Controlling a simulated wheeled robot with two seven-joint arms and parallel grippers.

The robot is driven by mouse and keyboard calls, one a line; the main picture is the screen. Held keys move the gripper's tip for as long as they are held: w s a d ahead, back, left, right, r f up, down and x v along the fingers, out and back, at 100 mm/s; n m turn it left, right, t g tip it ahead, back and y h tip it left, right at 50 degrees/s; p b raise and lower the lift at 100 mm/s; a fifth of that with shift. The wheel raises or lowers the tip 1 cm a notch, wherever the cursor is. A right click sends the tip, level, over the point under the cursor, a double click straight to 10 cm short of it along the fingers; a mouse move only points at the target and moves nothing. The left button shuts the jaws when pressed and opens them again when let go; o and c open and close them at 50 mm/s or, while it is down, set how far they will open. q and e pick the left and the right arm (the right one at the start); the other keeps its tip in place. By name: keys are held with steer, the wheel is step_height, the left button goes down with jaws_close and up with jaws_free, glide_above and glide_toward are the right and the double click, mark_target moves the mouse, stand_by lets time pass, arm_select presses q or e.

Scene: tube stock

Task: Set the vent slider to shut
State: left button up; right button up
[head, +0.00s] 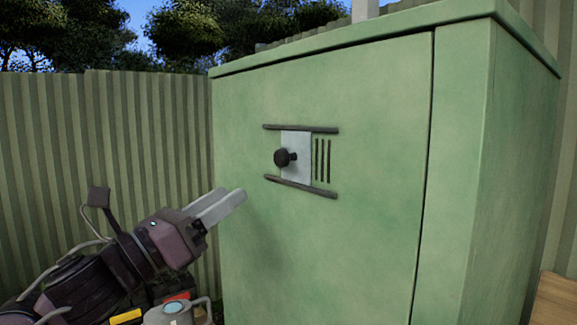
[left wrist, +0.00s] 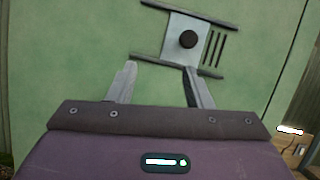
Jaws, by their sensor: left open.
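The vent slider is a pale grey plate (head: 297,146) with a dark round knob (head: 282,158), set between two dark rails (head: 300,186) on the green cabinet door. Several dark vent slots (head: 322,160) show uncovered just right of the plate. In the left wrist view the knob (left wrist: 188,39) sits on the plate (left wrist: 181,50), beyond my fingertips and a little right of their middle. My left gripper (head: 225,203) is open and empty, below and left of the knob, apart from it. My right gripper is not in view.
The green cabinet (head: 350,240) fills the middle and right, with a door seam near its right edge. A corrugated fence (head: 140,140) stands behind. A watering can (head: 178,312) and a wooden surface (head: 556,300) show low down. The door face around the slider is clear.

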mark_target(278, 159)
arm_select(q)
steer(key=d+r+m+p, duration=0.1)
steer(key=d, duration=0.1)
steer(key=d+r+m+p, duration=0.1)
steer(key=d+r, duration=0.1)
steer(key=d+r+g+h+p, duration=0.1)
steer(key=d+r+p, duration=0.1)
steer(key=shift+w+d+r+m, duration=0.1)
steer(key=shift+w+d+m, duration=0.1)
steer(key=shift+w+m, duration=0.2)
steer(key=shift+w+d, duration=0.25)
steer(key=shift+d, duration=0.2)
jaws_close()
